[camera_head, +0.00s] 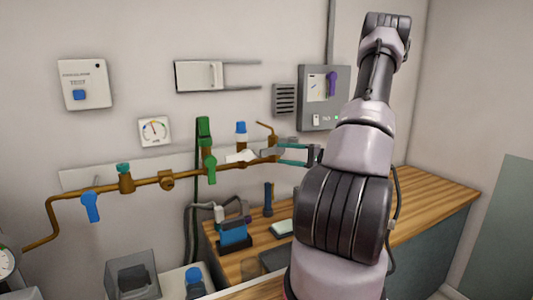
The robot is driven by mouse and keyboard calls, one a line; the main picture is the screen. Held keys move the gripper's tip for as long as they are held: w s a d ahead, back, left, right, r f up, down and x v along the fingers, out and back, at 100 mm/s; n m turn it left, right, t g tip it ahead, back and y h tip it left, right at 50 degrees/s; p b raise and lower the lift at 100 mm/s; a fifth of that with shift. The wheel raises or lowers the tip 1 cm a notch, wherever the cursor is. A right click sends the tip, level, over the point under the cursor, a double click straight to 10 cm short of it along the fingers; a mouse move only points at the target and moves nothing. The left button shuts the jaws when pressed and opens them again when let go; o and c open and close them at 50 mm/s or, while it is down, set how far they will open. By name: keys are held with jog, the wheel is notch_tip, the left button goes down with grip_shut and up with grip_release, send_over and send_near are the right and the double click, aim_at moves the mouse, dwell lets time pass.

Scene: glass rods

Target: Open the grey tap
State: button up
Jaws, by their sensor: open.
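A brass pipe (150,184) runs along the wall with several taps and fittings on it. What looks like the grey tap's lever (271,152) is near the pipe's right end, beside a paler, whitish lever (240,156). My gripper (284,154) reaches in from the right with its teal fingers apart. The fingertips are at or very close to the grey lever's right end. I cannot tell whether they touch it or whether the lever is between them. The joint behind the lever is partly hidden.
A green tap (204,128) and a blue-and-white fitting (241,132) stand up left of the gripper. A blue handle (90,206) hangs at the far left. A wooden worktop (425,205) below holds a blue device (234,235). A grey wall box (323,98) is above right.

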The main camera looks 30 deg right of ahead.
aim_at(271, 152)
jog(key=x, duration=0.6)
jog(key=shift+w+a, duration=0.25)
grip_shut()
dwell(1.2)
